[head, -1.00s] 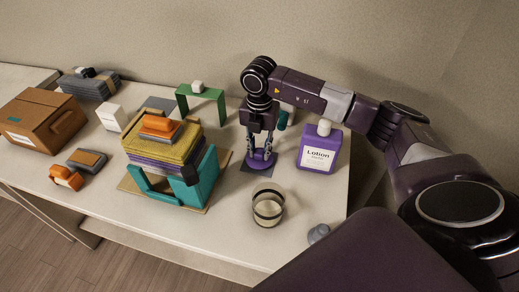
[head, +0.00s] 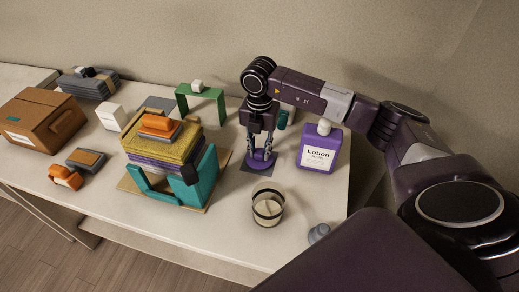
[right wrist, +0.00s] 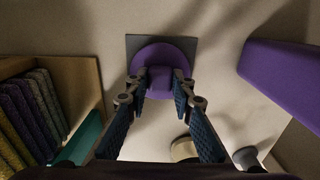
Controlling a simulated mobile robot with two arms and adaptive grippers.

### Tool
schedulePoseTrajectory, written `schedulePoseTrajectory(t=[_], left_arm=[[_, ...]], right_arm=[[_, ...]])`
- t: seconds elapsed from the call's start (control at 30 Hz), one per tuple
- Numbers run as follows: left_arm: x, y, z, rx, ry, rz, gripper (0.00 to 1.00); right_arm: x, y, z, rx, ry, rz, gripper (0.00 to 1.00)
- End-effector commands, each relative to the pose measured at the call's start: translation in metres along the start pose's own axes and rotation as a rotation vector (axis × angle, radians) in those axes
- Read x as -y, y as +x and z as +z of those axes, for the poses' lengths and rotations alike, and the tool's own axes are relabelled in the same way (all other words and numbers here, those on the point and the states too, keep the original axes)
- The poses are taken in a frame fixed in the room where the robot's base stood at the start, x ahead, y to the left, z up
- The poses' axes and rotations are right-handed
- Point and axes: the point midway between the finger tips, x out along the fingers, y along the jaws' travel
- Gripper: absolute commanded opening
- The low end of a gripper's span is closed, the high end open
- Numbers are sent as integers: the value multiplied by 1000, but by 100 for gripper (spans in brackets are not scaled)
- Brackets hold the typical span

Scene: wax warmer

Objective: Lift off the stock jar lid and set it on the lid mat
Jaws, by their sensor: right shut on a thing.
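The purple stock jar lid (head: 260,163), a round disc with a knob, is at the dark grey lid mat (head: 245,167). In the right wrist view the lid (right wrist: 152,58) is over the mat (right wrist: 133,42), its far edge inside the mat's far edge. It looks flat and on or just above the mat; I cannot tell which. My right gripper (head: 260,152) points down and is shut on the lid's knob, its fingertips on both sides (right wrist: 160,80). The stock jar (head: 268,208), clear with dark bands, stands uncovered in front. My left gripper is not in view.
A purple lotion bottle (head: 320,150) stands close right of the gripper. A teal-sided rack (head: 207,175) with stacked cloths stands left. A green stand (head: 203,92) is behind, and a small grey object (head: 318,233) lies near the front edge. A cardboard box (head: 38,115) is far left.

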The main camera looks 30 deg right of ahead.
Motion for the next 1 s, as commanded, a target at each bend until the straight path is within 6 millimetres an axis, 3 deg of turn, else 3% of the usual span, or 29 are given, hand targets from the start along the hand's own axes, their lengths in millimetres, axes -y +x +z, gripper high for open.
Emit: schedulePoseTrajectory(t=[0.87, 0.9, 1.0], left_arm=[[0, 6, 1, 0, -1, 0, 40], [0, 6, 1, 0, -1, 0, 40], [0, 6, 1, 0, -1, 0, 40]], right_arm=[[0, 8, 0, 0, 0, 0, 0], [0, 8, 0, 0, 0, 0, 25], [0, 8, 0, 0, 0, 0, 36]])
